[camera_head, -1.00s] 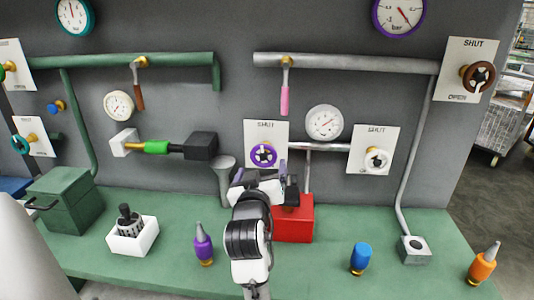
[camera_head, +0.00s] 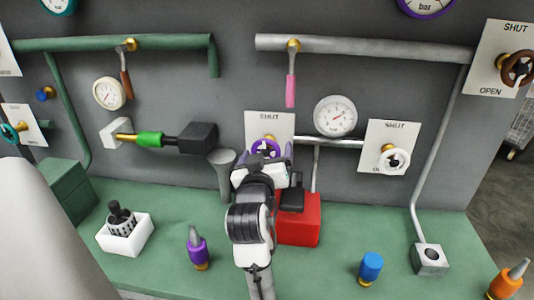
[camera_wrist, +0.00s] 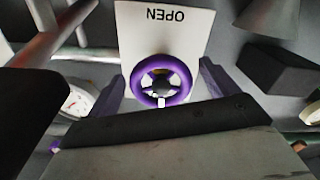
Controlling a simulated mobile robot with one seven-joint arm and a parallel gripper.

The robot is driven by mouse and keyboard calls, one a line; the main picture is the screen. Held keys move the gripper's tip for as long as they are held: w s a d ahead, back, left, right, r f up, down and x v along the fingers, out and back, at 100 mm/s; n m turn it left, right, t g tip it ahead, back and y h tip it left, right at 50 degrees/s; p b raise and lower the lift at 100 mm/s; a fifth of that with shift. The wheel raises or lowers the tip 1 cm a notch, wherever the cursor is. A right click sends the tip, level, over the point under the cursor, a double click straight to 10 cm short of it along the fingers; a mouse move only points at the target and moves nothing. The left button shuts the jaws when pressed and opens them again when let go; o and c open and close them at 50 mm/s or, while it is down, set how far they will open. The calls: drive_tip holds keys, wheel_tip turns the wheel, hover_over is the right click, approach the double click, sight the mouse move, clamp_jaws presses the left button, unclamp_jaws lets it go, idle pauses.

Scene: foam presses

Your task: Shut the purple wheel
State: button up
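The purple wheel (camera_wrist: 161,80) is a round handwheel with spokes, in front of a white plate (camera_wrist: 165,30). The plate reads OPEN, upside down in the wrist view; in the head view SHUT shows along its top edge. A small pale mark or peg shows on the near side of the wheel's rim. My gripper (camera_wrist: 161,72) is open, with one purple finger on each side of the wheel and small gaps to the rim. In the head view my gripper covers the lower part of the wheel (camera_head: 266,147).
A red box (camera_head: 299,222) stands on the green bench just right of my gripper. A grey funnel-like post (camera_head: 224,176) stands close to its left. A white wheel (camera_head: 396,160) and a gauge (camera_head: 335,116) are on the wall to the right.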

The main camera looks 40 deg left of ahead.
drive_tip(key=c, duration=1)
drive_tip(key=shift+m, duration=0.7)
drive_tip(key=o, duration=1)
drive_tip(key=shift+s, duration=0.1)
